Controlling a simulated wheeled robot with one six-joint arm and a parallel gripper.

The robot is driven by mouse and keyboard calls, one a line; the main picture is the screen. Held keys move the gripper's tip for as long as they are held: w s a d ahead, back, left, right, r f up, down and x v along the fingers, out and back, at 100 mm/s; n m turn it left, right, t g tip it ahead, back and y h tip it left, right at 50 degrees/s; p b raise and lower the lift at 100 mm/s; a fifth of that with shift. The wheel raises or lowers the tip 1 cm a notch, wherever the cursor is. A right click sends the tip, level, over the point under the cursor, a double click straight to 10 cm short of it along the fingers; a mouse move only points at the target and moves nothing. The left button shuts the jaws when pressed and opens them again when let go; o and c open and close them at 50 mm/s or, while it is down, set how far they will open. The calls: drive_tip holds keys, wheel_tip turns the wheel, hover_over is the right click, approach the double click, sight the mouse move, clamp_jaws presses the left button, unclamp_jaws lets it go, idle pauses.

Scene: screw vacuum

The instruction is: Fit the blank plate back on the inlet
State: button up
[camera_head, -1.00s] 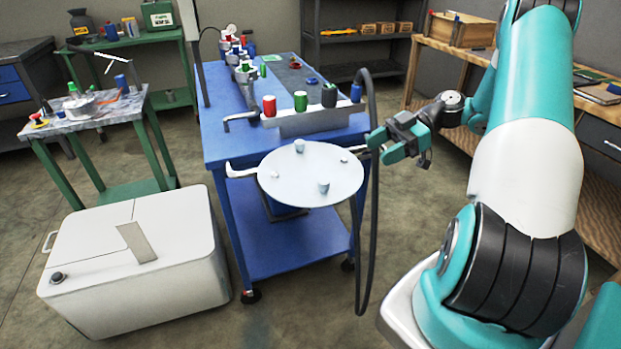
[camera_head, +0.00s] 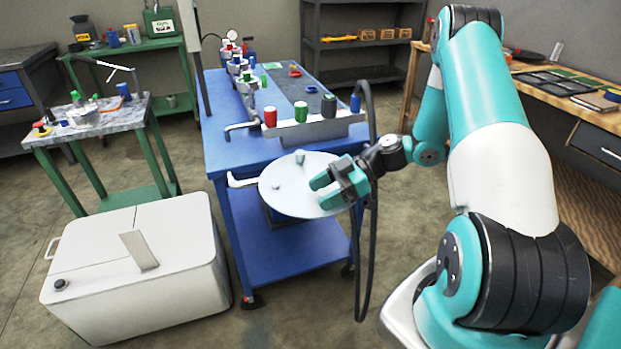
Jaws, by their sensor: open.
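A white round plate (camera_head: 282,203) sits level at the front of the blue cart (camera_head: 222,150), with a pale lever at its left edge. Small grey pegs (camera_head: 300,157) stand on it; part of its right side is hidden by my gripper. I cannot tell for sure whether this disc or a smaller part is the blank plate, and I cannot make out the inlet. My gripper (camera_head: 322,190) is open, with teal fingers pointing left over the right part of the disc. Nothing shows between the fingers. I cannot tell whether they touch the disc or a peg.
Red (camera_head: 270,117), green (camera_head: 301,111) and dark (camera_head: 328,105) caps stand on a grey block behind the disc. A black hose (camera_head: 370,270) hangs at the cart's right. A white cabinet (camera_head: 150,260) stands front left, a small marble-top table (camera_head: 100,120) behind it.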

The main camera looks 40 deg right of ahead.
clamp_jaws()
drive_tip(key=shift+r, duration=0.15)
idle(0.4)
wheel_tip(320, 180, up, 20)
idle(0.4)
